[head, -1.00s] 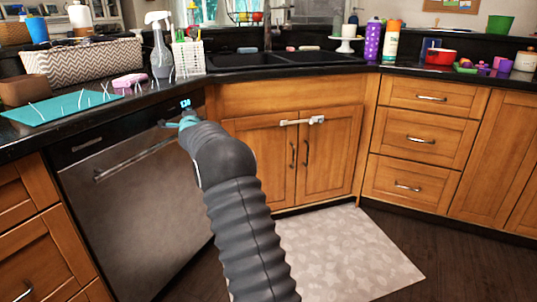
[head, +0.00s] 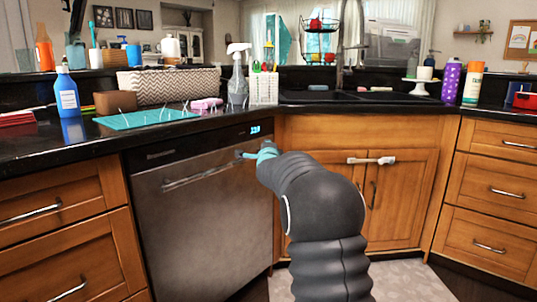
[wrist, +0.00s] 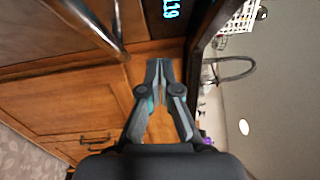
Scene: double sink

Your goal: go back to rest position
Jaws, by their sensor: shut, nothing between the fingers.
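My gripper (wrist: 158,68) is shut and empty in the wrist view, its two grey and teal fingers together in front of the wooden cabinet face below the counter edge. In the head view my arm reaches forward and up to the left, and only a small teal end of the gripper (head: 241,153) shows in front of the dishwasher's upper right part. Whether it touches the dishwasher cannot be told. The dishwasher (head: 205,225) has a steel door, which is closed, and a lit display (head: 255,129).
The black counter (head: 60,150) holds a spray bottle (head: 237,75), a white caddy (head: 264,88), a teal mat (head: 147,119) and a blue bottle (head: 68,95). The double sink (head: 340,97) lies behind. A white lock (head: 371,160) spans the cabinet doors. A pale rug (head: 405,280) lies on the floor.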

